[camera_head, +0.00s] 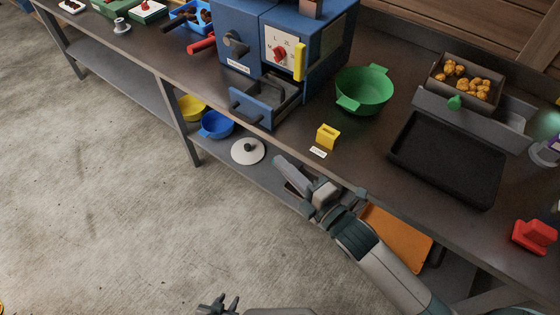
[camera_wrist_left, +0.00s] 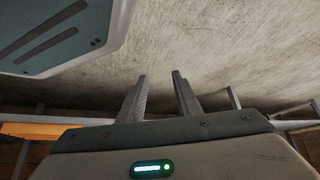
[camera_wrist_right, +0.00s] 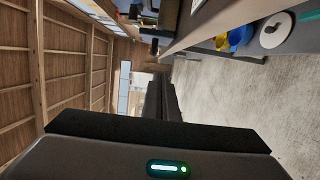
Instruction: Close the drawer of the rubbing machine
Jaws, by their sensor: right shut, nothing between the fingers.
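The blue rubbing machine (camera_head: 240,20) stands on the workbench, with a dark knob and a dial panel on its front. Its drawer (camera_head: 250,109) is pulled out toward the bench's front edge, with a dark handle on its front. The drawer's inside looks empty. My right gripper (camera_head: 282,165) is shut and empty, in front of the bench edge, to the right of and below the drawer, apart from it. Its closed fingers also show in the right wrist view (camera_wrist_right: 160,98). My left gripper (camera_head: 220,304) is open and empty over the floor, low in the head view; its fingers stand apart in the left wrist view (camera_wrist_left: 160,95).
A green pot (camera_head: 364,92) stands right of the machine. A yellow block (camera_head: 327,136) sits near the front edge. A black tray (camera_head: 448,160) and a crate of chestnuts (camera_head: 440,70) are further right. Bowls (camera_head: 217,125) and a white lid (camera_head: 248,151) lie on the lower shelf.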

